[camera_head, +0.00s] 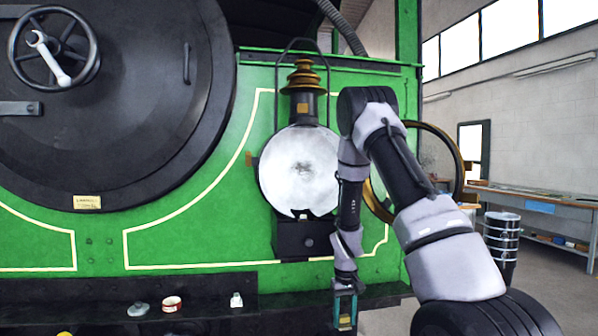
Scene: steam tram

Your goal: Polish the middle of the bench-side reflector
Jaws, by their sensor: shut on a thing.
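The lamp's round reflector (300,170) is silvery white, with a cloudy, dull patch in its middle. It sits in a black lamp body (307,238) with a brass top, on the green tram front, on the side toward the workbench. The lamp's brass-rimmed glass door (455,160) stands swung open to the right, partly behind my arm. My gripper (345,312) points down below and right of the reflector, near the dark front ledge and apart from the reflector. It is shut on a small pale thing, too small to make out.
A red and white tin (172,304), a grey item (138,309) and a small white bottle (236,300) are on the dark ledge (205,292). A workbench (545,207) and a dark drum (502,243) stand at right. The space before the reflector looks clear.

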